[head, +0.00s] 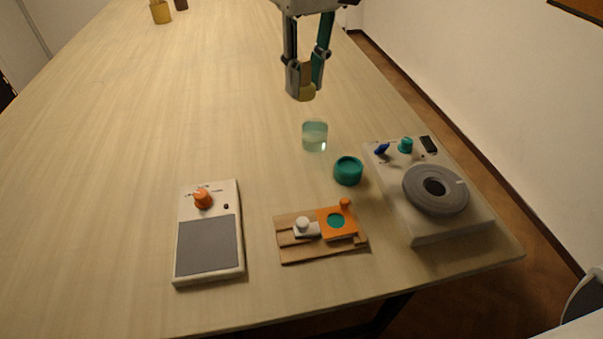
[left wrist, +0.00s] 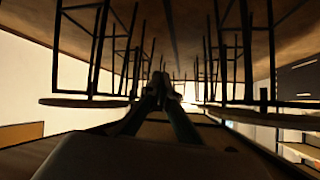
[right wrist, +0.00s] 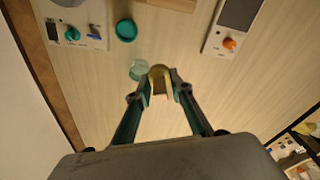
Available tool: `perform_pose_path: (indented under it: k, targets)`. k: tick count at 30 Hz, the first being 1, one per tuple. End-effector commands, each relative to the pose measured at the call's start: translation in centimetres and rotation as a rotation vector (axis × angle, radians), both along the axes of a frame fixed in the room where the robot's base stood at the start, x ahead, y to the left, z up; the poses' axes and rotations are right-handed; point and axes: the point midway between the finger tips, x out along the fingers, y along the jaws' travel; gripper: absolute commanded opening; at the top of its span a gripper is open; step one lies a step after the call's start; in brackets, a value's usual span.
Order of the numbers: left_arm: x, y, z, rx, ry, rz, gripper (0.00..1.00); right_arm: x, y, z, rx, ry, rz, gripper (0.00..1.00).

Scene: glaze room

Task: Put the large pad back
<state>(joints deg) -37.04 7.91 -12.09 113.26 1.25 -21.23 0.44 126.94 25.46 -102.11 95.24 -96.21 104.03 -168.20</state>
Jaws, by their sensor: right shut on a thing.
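My right gripper (head: 306,86) is shut on a small tan block with a rounded yellowish end (head: 307,94). It holds the block above the table, behind the clear jar in the head view. The block also shows between the fingers in the right wrist view (right wrist: 159,80). I cannot tell for sure whether this block is the large pad. A flat grey pad (head: 208,246) lies on the white device with the orange knob, at the front left. My left gripper (left wrist: 160,88) shows only in the left wrist view, dark, its fingertips together and nothing visible between them.
A clear jar (head: 315,136) stands near a teal round lid (head: 348,170). A wooden fixture (head: 296,255) with grey and orange sliders lies in front. A white machine with a grey disc (head: 436,189) is at the right edge.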

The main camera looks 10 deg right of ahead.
Motion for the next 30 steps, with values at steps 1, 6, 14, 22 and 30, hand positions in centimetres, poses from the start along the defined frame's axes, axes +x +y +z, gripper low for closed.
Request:
perform_pose_path:
  k: [1,6,14,22,30]
  targets:
    - [-0.1,0.0,-0.4,0.002,0.004,-0.001,0.00,0.0,-0.1,-1.2,-0.001,0.006,0.001,0.00]
    - [-0.4,0.1,-1.4,0.010,0.013,-0.005,0.00,-0.1,0.0,-5.4,-0.001,0.008,0.002,0.00]
    - [-0.2,0.4,-1.9,0.021,0.008,-0.005,0.00,-0.1,0.0,-11.6,-0.001,0.007,0.001,0.00]
    - [0.4,0.6,-1.3,0.025,-0.009,-0.004,0.00,0.0,0.0,-14.8,-0.001,0.002,-0.001,0.00]
    - [0.4,0.6,-1.8,0.029,-0.005,-0.004,0.00,-0.1,0.0,-17.5,-0.001,0.005,-0.001,0.00]
